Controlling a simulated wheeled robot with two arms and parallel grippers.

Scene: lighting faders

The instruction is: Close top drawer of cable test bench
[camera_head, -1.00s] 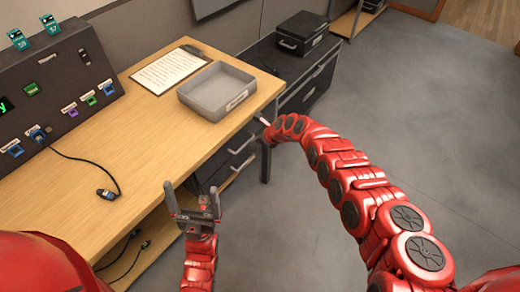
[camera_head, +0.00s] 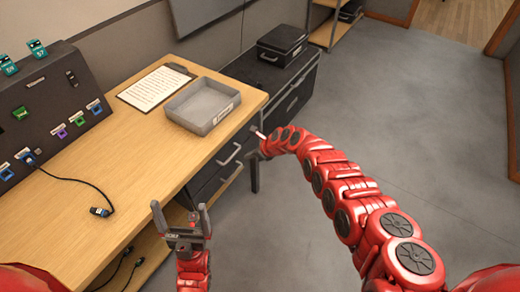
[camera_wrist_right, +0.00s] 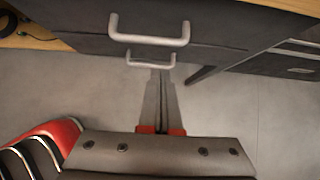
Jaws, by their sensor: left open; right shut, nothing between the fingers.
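The cable test bench (camera_head: 105,190) is a wooden-topped desk at the left of the head view, with dark drawers under its right end. The top drawer (camera_wrist_right: 220,38) has a grey bar handle (camera_wrist_right: 150,36) that also shows in the head view (camera_head: 229,153). A lower handle (camera_wrist_right: 150,60) sits beneath it. How far the top drawer stands out is hard to tell. My right gripper (camera_wrist_right: 161,80) is shut and empty, its fingers pointing at the drawer fronts just below the handles in the picture. My left gripper (camera_head: 180,210) is open and empty, in front of the bench edge.
A grey tray (camera_head: 203,126) and a clipboard (camera_head: 155,87) lie on the bench top. A dark panel with coloured connectors (camera_head: 50,112) and a cable stands at left. A dark cabinet (camera_head: 293,88) with a black case (camera_head: 282,43) is beyond. The grey floor (camera_head: 410,120) at right is clear.

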